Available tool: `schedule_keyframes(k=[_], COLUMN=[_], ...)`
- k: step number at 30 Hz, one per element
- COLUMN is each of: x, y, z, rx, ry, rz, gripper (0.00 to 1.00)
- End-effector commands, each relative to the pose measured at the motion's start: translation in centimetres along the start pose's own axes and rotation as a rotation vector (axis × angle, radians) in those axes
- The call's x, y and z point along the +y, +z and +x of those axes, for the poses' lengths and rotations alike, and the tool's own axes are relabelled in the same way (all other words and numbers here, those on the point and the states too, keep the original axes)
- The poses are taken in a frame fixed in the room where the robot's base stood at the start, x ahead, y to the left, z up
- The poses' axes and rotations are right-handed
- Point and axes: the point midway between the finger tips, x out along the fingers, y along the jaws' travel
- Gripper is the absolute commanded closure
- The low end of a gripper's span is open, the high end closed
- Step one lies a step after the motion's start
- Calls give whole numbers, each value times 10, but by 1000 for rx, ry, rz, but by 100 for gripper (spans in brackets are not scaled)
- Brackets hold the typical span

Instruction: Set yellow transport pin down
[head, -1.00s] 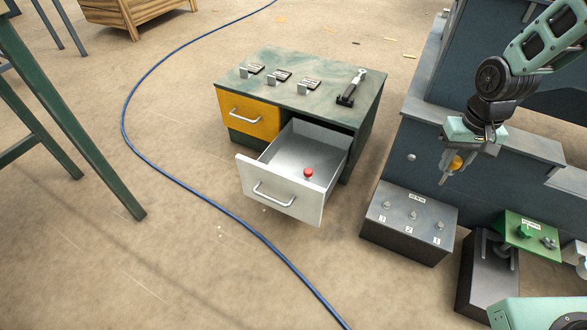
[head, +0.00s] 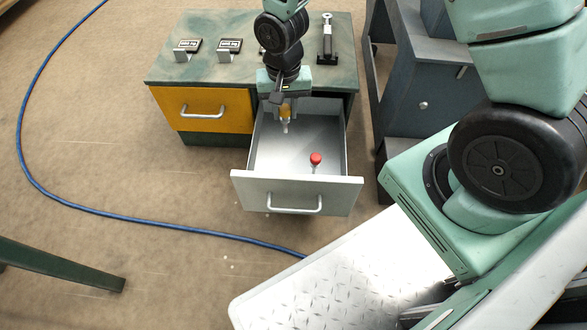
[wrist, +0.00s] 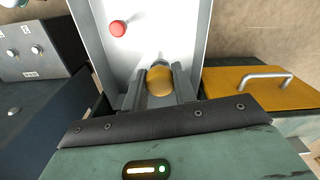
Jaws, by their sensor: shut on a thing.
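The yellow transport pin (head: 285,112) is held by my gripper (head: 284,108), with its pale tip pointing down. In the wrist view the pin's round yellow head (wrist: 160,81) sits between the two fingers, which are shut on it. The gripper is over the back part of the open white drawer (head: 297,191). I cannot tell how high the pin tip is above the drawer floor. A red-headed pin (head: 315,159) stands in the drawer near its front; it also shows in the wrist view (wrist: 118,28).
The cabinet's green top (head: 165,67) bears labelled holders (head: 187,48) and a black-and-silver tool (head: 327,42). A closed yellow drawer (head: 202,109) is left of the open one. A grey bench (head: 420,90) stands at the right. A blue cable (head: 130,215) crosses the floor.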

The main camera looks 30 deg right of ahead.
Motion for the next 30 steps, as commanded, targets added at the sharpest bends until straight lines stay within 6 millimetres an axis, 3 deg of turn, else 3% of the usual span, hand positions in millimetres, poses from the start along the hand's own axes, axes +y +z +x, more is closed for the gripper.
schedule_keyframes(k=[1, 8, 18, 23, 30], x=[-6, -19, -20, -20, -20], y=[10, 30, 31, 31, 30], z=[22, 51, 106, 118, 148], rx=[-2, 1, 1, 2, 1], ry=[3, 3, 2, 1, 2], rz=[34, 163, 175, 175, 174], gripper=[96, 96, 96, 96, 96])
